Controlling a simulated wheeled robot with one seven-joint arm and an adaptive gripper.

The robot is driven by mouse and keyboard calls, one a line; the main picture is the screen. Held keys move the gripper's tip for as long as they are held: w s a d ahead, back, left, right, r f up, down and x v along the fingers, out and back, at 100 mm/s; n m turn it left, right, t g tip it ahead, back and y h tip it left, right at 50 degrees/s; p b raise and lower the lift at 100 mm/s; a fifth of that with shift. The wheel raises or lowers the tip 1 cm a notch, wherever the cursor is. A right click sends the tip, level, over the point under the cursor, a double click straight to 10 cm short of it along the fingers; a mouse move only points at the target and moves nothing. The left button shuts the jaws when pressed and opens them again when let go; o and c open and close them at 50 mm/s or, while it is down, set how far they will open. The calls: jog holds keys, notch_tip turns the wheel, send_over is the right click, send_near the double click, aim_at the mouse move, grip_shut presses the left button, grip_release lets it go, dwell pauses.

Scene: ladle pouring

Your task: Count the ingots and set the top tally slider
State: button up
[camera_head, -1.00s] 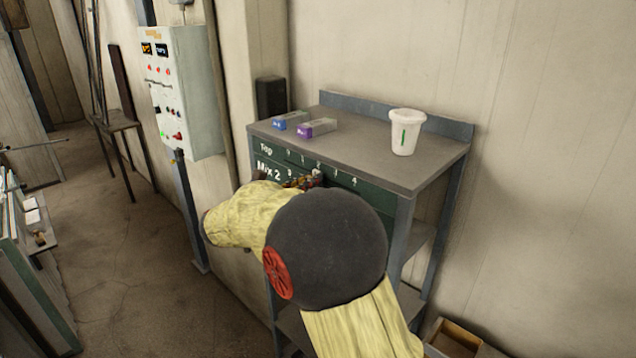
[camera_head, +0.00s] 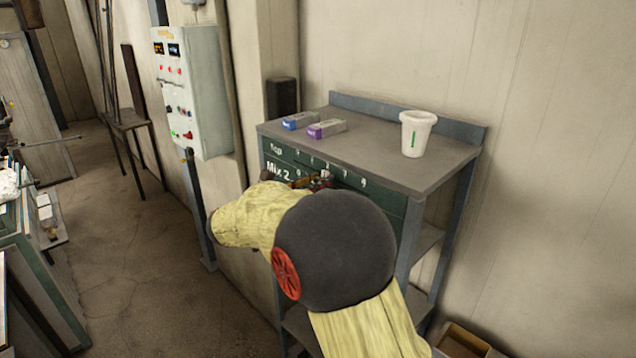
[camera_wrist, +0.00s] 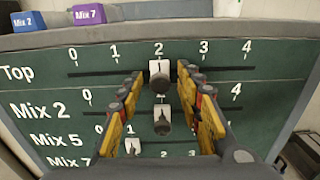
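The green tally board (camera_wrist: 40,88) fills the wrist view, with rows Top, Mix 2, Mix 5 and Mix 7. The top tally slider (camera_wrist: 159,76), a pale knob, stands under the 2. My gripper (camera_wrist: 159,80) is open, its yellow fingers on either side of this knob with gaps visible. The Mix 2 slider (camera_wrist: 163,120) is lower between the fingers, near the row's middle. The Mix 5 slider (camera_wrist: 132,146) is near 1. A blue-ended Mix 2 ingot (camera_head: 300,121) and a purple-ended Mix 7 ingot (camera_head: 327,129) lie on the bench top. My arm hides much of the board in the head view.
A white cup (camera_head: 416,134) stands on the right of the grey bench top (camera_head: 370,160). A control box (camera_head: 193,95) on a post stands to the left. An open box (camera_head: 462,340) is on the floor at lower right. Walls close in behind and right.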

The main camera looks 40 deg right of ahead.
jog(key=a, duration=1.1)
jog(key=shift+s+a, duration=0.3)
jog(key=shift+s, duration=0.15)
